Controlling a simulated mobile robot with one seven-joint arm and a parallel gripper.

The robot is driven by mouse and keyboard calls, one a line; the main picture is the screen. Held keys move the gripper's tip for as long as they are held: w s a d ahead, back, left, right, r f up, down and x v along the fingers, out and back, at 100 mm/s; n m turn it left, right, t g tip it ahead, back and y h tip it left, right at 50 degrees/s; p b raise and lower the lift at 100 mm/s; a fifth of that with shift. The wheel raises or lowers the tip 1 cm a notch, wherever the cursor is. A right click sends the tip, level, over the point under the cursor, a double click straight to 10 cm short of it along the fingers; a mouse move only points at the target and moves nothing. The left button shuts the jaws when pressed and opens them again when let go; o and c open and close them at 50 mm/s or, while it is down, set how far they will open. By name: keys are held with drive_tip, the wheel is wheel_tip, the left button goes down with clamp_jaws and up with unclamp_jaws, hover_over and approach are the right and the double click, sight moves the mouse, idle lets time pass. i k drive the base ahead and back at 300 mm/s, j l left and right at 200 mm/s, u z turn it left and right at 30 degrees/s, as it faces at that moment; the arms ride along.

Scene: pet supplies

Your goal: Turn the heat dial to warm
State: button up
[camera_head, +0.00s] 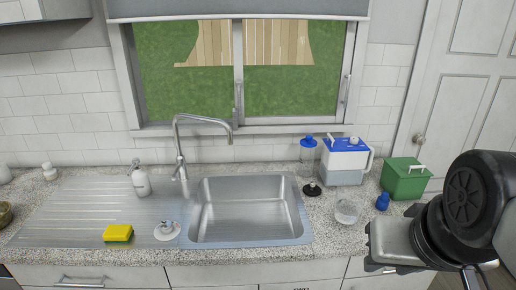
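A white and grey appliance (345,162) with a blue top and a side handle stands on the counter right of the sink. A small pale round knob (354,141) shows on its top. I cannot tell whether this knob is the heat dial, and no setting marks are readable. My arm comes in from the right edge, with a black joint and a grey end part (393,242) over the counter's front right. This end part is apart from the appliance, in front of it and to its right. Its fingers cannot be made out.
Close to the appliance are a green box (404,178), a small blue bottle (382,201), a clear bowl (347,210), a black round piece (312,189) and a clear blue-topped bottle (308,153). The sink (247,207) and a yellow sponge (118,233) are to the left.

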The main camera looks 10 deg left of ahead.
sight(166, 227)
drive_tip(key=i+j, duration=0.1)
drive_tip(key=j, duration=1.5)
drive_tip(key=i+j+z, duration=0.1)
drive_tip(key=j, duration=0.7)
